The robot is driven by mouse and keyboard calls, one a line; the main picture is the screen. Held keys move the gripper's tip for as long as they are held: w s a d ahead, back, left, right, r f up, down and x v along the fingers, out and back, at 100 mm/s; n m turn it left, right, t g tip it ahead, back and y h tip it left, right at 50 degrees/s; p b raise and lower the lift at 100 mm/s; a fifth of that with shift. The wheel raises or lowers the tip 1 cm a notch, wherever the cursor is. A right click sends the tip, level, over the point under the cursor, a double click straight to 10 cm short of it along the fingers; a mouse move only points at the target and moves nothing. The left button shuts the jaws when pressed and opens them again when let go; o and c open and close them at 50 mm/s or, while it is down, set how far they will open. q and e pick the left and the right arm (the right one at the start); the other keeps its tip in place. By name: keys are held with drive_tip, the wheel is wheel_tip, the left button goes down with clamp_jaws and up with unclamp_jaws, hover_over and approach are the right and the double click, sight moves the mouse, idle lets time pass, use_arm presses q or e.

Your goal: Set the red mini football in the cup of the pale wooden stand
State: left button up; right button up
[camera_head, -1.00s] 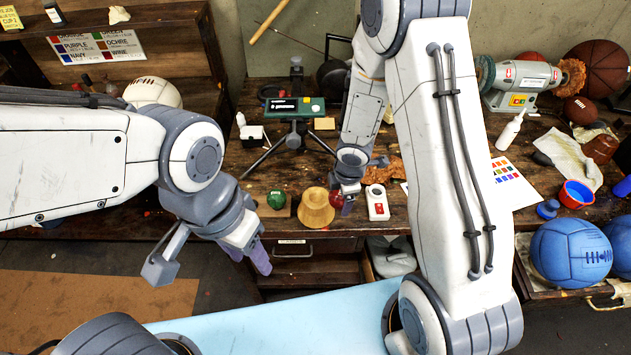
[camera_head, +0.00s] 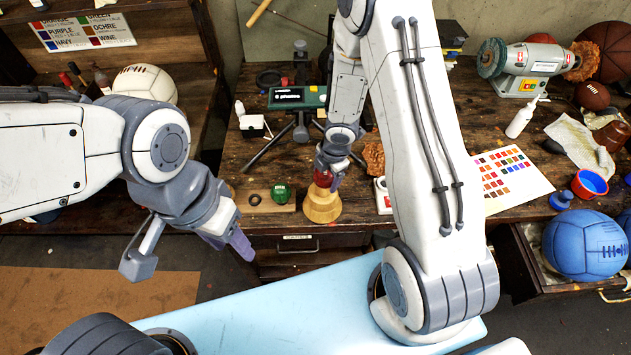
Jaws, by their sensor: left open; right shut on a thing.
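The red mini football (camera_head: 323,179) is small and dark red, partly hidden by the fingers of my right gripper (camera_head: 326,172). My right gripper is shut on it and points down at the bench. The pale wooden stand (camera_head: 322,208) is a turned, flared piece upright near the bench's front edge. The ball is right over its top; I cannot tell whether it touches the cup, whose inside is hidden. My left gripper (camera_head: 236,244) is open and empty, in front of the bench to the left of the stand.
A small green ball (camera_head: 281,194) sits left of the stand on a wooden strip with a dark ring. A red-and-white device (camera_head: 383,196) stands to its right, partly behind my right arm. A black tripod (camera_head: 300,125) stands behind. A blue ball (camera_head: 582,244) lies in an open drawer at right.

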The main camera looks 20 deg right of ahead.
sight(328, 173)
drive_tip(key=f+b, duration=0.4)
drive_tip(key=shift+w+a+f, duration=0.15)
drive_tip(key=shift+a, duration=0.1)
drive_tip(key=shift+r, duration=0.2)
drive_tip(key=shift+f, duration=0.15)
drive_tip(key=o, duration=1.3)
drive_tip(key=r+p, duration=0.3)
drive_tip(key=r, duration=0.1)
drive_tip(key=s+r+p, duration=0.1)
drive_tip(key=r+p, duration=0.2)
drive_tip(key=r, duration=0.1)
drive_tip(key=s+r+p, duration=0.1)
drive_tip(key=r+p, duration=0.2)
drive_tip(key=r, duration=0.1)
drive_tip(key=shift+s+d, duration=0.15)
drive_tip(key=shift+d, duration=0.25)
